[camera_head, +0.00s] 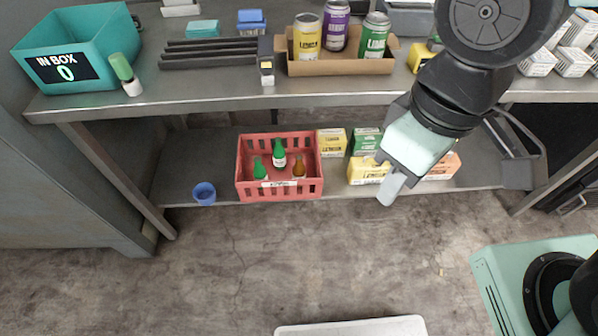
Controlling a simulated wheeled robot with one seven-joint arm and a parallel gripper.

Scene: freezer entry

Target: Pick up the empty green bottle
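A red crate (281,192) stands on the lower shelf, left of the middle. Two green bottles stand in it, one at the back (279,158) with a pale label and one at the front left (259,170). A brown bottle (299,168) stands at the right of the crate. I cannot tell which bottle is empty. My gripper (391,188) hangs to the right of the crate, apart from it, in front of the boxes on the lower shelf. Its fingers overlap in this view, so its opening is hidden.
A blue cup (204,193) stands left of the crate. Yellow (332,143), green (366,141) and orange boxes (443,166) stand to its right. Above, the steel counter (200,98) holds a teal in-box (75,45) and a carton (340,67) of cans. Open floor lies in front.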

